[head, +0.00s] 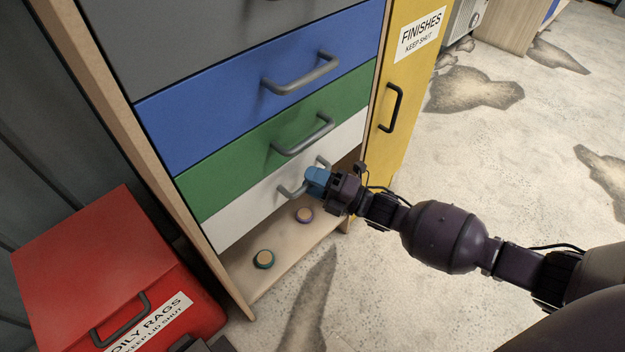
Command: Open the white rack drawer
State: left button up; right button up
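The white rack drawer (240,217) is the lowest drawer front, below the green one, and looks flush with the rack. Its grey bar handle (292,191) shows to the left of my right gripper and a little above it. My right gripper (315,181), with blue fingers, is at the handle and covers its middle. I cannot tell whether the fingers are closed around the bar or only in front of it. My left gripper is not clearly in view.
Above are a green drawer (240,160) and a blue drawer (220,110). Below is an open shelf (285,245) with two small round items. A red oily rags bin (90,260) stands left, a yellow finishes cabinet (408,75) right. The floor at right is clear.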

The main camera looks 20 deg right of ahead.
pick_arm(q)
jog(key=shift+r, duration=0.1)
pick_arm(e)
grip_shut()
dwell(0.3)
pick_arm(q)
jog(key=s+p, duration=0.1)
jog(key=p, duration=0.2)
jog(key=a+n+g+p, duration=0.1)
jog(key=p, duration=0.2)
jog(key=shift+s+r, duration=0.4)
pick_arm(e)
jog(key=s+d, duration=0.5)
jog(key=s, duration=0.8)
jog(key=s+d, duration=0.5)
jog(key=s, duration=0.9)
jog(key=shift+s, duration=0.15)
